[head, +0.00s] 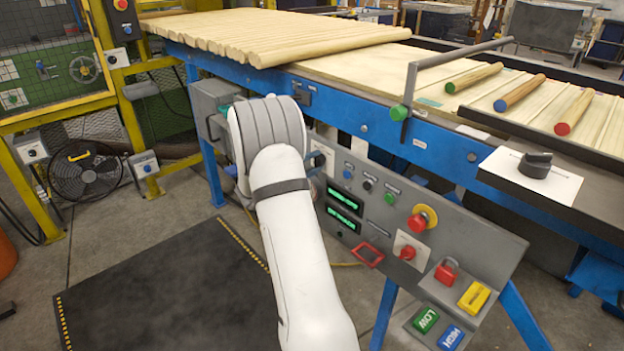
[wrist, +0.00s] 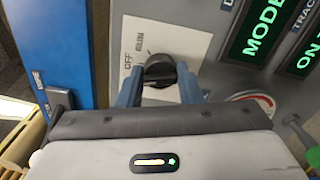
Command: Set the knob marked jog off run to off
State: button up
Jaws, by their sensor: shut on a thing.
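The jog off run knob is a black knob (wrist: 160,68) on a white plate (wrist: 190,40) in the wrist view. The words OFF and RUN show on the plate to its upper left; the rest of the lettering is hidden. My gripper (wrist: 160,82) has its two blue fingers on either side of the knob and is shut on it. Which label the knob points to is not clear. In the head view my white arm reaches to the left end of the grey control panel (head: 455,235) and hides the knob.
Green lit displays (wrist: 262,28) lie right of the knob. The panel also carries a red emergency button (head: 418,222), a red knob (head: 408,252) and coloured buttons. Another black knob (head: 535,165) sits on the rail. A blue post (wrist: 62,45) stands close left of my gripper.

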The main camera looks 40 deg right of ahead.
jog(key=m+b, duration=0.3)
jog(key=b, duration=0.2)
jog(key=shift+f, duration=0.1)
jog(key=shift+d+b, duration=0.1)
jog(key=shift+b, duration=0.2)
jog(key=o, duration=1)
jog(key=a, duration=0.2)
jog(key=a+p, duration=0.1)
jog(key=a, duration=0.4)
jog(key=shift+s+a, duration=0.3)
jog(key=shift+a, duration=0.1)
